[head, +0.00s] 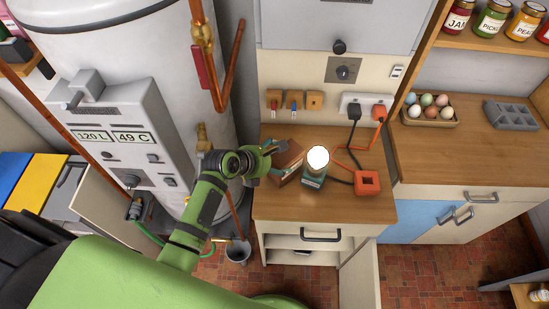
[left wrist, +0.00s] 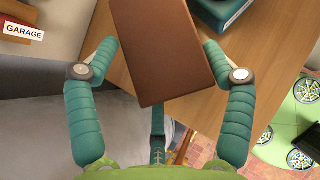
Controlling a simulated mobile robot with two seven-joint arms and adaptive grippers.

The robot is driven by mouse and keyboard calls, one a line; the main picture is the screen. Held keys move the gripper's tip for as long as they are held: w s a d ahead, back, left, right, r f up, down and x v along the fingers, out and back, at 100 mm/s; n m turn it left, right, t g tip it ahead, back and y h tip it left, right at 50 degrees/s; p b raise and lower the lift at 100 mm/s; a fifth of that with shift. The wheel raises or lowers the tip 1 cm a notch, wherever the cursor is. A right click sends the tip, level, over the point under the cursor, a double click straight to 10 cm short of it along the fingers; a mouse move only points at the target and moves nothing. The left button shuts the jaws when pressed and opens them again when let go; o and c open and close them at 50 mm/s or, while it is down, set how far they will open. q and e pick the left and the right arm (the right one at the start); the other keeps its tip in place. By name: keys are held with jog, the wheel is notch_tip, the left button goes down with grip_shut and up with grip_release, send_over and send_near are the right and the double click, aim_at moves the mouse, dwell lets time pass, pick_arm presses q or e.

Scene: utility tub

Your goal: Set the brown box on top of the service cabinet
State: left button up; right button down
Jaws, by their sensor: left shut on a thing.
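The brown box (head: 288,158) is at the left part of the wooden top of the service cabinet (head: 275,208). My left gripper (head: 275,152) reaches in from the left and is shut on it. In the left wrist view the brown box (left wrist: 163,50) is tilted between the two teal fingers of my left gripper (left wrist: 160,50), with the wooden top behind it. I cannot tell whether its underside touches the top. My right gripper is not in view.
A teal lamp (head: 314,180) with a bright white globe stands just right of the box. An orange device (head: 367,183) with a cable lies further right. A white water tank (head: 130,50) stands left. The cabinet's front right door (head: 358,275) hangs open.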

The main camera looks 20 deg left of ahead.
pick_arm(q)
jog(key=shift+s+f, duration=0.1)
jog(key=o, duration=1.2)
jog(key=b+v, duration=0.1)
jog(key=v, duration=1.1)
